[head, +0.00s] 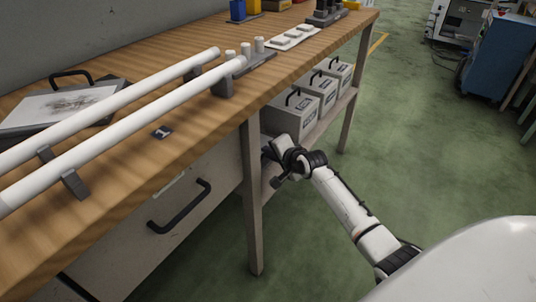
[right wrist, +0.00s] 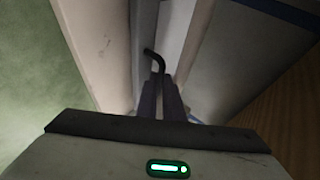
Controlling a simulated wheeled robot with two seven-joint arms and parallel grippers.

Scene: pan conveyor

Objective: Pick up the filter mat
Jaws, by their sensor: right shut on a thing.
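A pale sheet with a dark grey smudge, which looks like the filter mat (head: 62,104), lies in a dark frame (head: 115,88) with a black handle (head: 70,76) at the left of the wooden bench. My right gripper (head: 270,152) is far from it, under the bench top beside the front leg. In the right wrist view my right gripper (right wrist: 160,100) is shut on a black bent handle (right wrist: 153,56). I cannot tell what this handle belongs to. My left gripper is not in view.
Two long white tubes (head: 130,120) rest on grey holders along the bench (head: 200,135). A drawer with a black handle (head: 182,207) is below. Several grey boxes (head: 290,118) stand on the lower shelf. The green floor (head: 420,150) at the right is open.

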